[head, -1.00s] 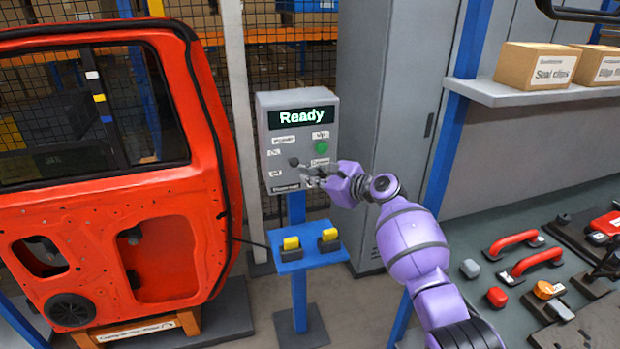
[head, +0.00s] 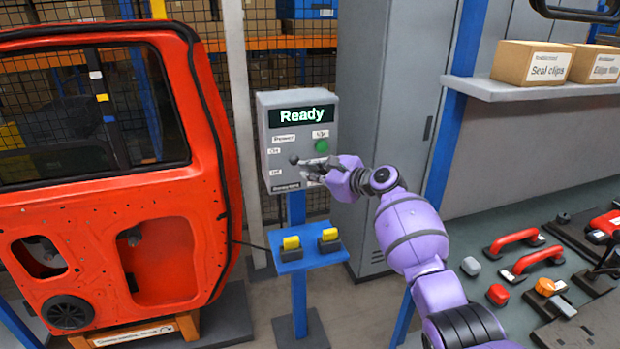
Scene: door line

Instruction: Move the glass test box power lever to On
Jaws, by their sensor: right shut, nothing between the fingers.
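The grey glass test box (head: 272,181) stands on a blue post. Its display (head: 301,118) reads "Ready", and a green button (head: 322,146) is below it. The power lever's dark round knob (head: 294,159) shows on the left of the box face, beside the On and Off labels, at about the upper label's height. My right gripper (head: 305,170) is shut and empty at the box front, with its fingertips just right of and below the knob. I cannot tell whether they touch it. My left gripper is not in view.
A red car door (head: 205,215) on a stand fills the left. A blue shelf with two yellow-topped blocks (head: 291,243) sits below the box. A bench with red handles (head: 518,240) is at the right, under a shelf with cartons (head: 535,63).

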